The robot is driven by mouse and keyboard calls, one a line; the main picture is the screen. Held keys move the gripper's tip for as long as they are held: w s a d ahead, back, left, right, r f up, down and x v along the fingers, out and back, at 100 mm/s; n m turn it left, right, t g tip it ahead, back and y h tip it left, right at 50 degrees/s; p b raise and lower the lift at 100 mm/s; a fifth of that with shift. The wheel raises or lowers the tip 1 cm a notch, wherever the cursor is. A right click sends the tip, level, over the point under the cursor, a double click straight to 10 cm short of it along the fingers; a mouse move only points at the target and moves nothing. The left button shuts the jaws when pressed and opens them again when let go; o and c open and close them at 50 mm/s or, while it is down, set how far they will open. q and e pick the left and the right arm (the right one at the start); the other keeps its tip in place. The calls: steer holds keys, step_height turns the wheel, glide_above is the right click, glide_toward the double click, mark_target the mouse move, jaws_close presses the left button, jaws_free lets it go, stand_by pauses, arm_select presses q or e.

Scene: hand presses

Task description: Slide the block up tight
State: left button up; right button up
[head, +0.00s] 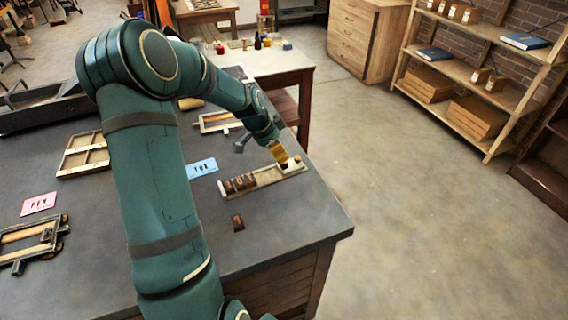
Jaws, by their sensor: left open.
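A narrow pale wooden tray (267,181) lies on the dark table right of the blue card. Several dark brown letter blocks (238,183) stand in a row at its left end. A pale block (294,161) sits at its right end. One loose dark brown block (238,222) lies on the table in front of the tray, apart from it. My left gripper (281,156) is open over the tray's right end, close to the pale block; I cannot tell whether it touches. The wrist hides part of the tray's far side. My right gripper is not in view.
The blue card (202,168) and a pink card (39,204) lie on the table. Wooden frames (84,155) and a framed tool (34,241) lie at left. The table's right edge is close to the tray. Table in front of the tray is mostly clear.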

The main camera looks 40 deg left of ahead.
arm_select(q)
steer(key=x, duration=0.7)
steer(key=shift+a, duration=0.1)
steer(key=shift+c, duration=0.4)
jaws_close()
